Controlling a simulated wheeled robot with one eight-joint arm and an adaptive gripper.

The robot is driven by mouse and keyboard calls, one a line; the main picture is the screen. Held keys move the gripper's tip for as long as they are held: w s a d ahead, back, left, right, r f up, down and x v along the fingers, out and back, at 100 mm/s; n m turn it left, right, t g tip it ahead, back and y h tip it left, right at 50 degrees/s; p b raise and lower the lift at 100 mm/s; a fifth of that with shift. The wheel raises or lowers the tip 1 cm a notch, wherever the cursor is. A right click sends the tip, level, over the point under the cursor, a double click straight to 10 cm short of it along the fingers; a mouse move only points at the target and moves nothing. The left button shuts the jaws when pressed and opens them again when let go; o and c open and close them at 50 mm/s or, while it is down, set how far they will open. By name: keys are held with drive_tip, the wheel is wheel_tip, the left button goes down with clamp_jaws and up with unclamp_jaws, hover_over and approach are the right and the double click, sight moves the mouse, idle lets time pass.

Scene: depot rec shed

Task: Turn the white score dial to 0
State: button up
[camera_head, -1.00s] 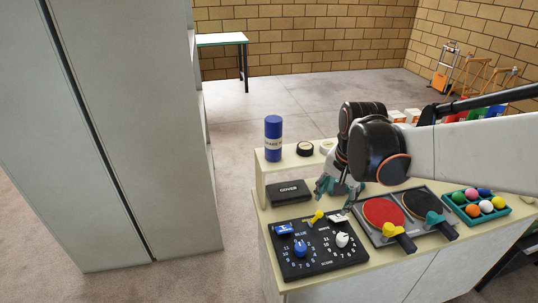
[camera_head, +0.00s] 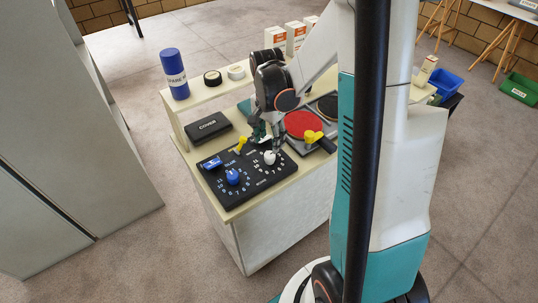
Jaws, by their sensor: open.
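The black score board (camera_head: 237,197) lies on the pale bench top with number rings on it. The white score dial (camera_head: 269,158) is on its right half, and the blue dial (camera_head: 232,177) is on its left half. The white dial's exact pointer setting is too small to read. My gripper (camera_head: 266,139) is open, pointing down just above and behind the white dial. Its fingertips are close to the dial, but I cannot tell whether they touch it.
A yellow lever (camera_head: 240,145) and a blue switch (camera_head: 211,163) stand on the board. A black cover box (camera_head: 208,127) lies behind it. A red paddle (camera_head: 300,123) with a yellow clamp (camera_head: 313,136) is right of my gripper. A blue can (camera_head: 175,76) stands on the back shelf.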

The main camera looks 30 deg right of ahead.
sight(270, 154)
wheel_tip(270, 154, down, 7)
drive_tip(key=shift+s+r+b, duration=0.1)
drive_tip(key=shift+b, duration=0.9)
drive_tip(key=c, duration=1.1)
